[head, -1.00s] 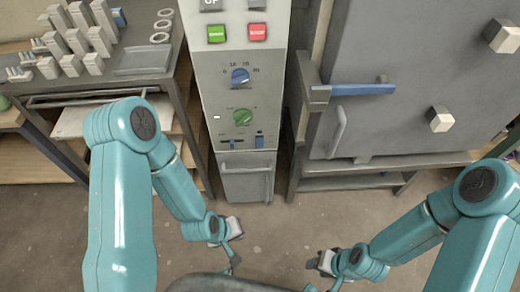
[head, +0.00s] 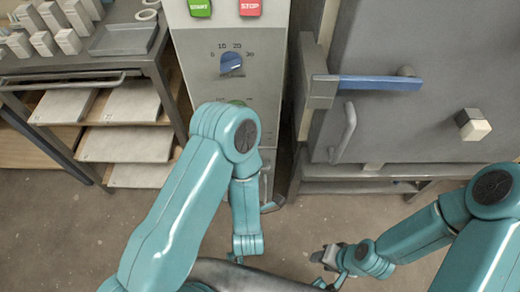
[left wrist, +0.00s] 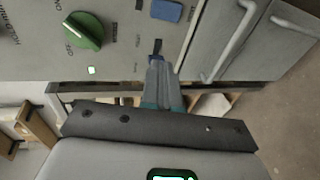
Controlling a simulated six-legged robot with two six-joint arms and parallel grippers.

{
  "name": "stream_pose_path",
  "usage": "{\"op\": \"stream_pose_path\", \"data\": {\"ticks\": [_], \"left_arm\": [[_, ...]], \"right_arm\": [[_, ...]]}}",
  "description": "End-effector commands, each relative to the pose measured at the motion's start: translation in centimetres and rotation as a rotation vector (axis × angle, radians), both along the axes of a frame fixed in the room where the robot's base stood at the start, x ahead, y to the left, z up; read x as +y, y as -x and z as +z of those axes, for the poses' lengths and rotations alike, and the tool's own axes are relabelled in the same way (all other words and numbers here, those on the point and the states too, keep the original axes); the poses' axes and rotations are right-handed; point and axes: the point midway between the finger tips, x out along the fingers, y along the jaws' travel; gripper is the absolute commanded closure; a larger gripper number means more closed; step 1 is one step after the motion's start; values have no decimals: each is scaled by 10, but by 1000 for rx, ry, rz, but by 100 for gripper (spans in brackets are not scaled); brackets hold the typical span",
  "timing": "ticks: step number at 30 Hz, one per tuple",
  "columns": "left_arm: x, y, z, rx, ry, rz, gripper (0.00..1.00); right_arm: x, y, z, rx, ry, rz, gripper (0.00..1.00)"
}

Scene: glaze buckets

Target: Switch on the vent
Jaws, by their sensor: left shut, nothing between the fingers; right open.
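The grey control panel (head: 190,50) stands in front of me. Two blue switches show in the left wrist view: a small lever (left wrist: 156,49) and a wider block (left wrist: 166,10). Their labels are too blurred to read, so I cannot tell which one is the vent's. My left gripper (left wrist: 157,65) is shut and empty, its tips right at the small lever; I cannot tell whether they touch. In the head view my left arm hides the lower panel and these switches. My right gripper (head: 324,258) is open and empty, low over the floor, away from the panel.
A green knob (left wrist: 84,31) is beside the switches. Above are a blue dial (head: 232,63), the START button (head: 200,8) and the STOP button (head: 249,7). A grey kiln with a blue handle (head: 366,83) stands right, a shelved table (head: 160,80) left.

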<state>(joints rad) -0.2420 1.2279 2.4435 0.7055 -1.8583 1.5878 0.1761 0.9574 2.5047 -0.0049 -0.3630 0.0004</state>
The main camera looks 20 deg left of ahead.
Motion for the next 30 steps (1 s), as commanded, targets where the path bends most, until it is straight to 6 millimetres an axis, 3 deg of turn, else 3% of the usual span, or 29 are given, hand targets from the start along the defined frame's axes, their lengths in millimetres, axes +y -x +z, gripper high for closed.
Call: {"op": "stream_pose_path", "data": {"ticks": [1, 6, 18, 23, 30], "left_arm": [[-12, 3, -14, 4, -4, -36, 100], [-29, 10, -19, 4, -8, -90, 100], [-30, 9, -18, 2, -7, -92, 100], [-24, -11, -23, 1, -5, -86, 100], [-11, -61, -36, -2, -7, -87, 100]], "right_arm": [[0, 0, -12, 0, 0, 0, 57], [0, 0, -18, 0, 0, 0, 57], [0, 0, -17, 0, 0, 0, 57], [0, 0, -18, 0, 0, 0, 57], [0, 0, -20, 0, 0, 0, 57]]}}
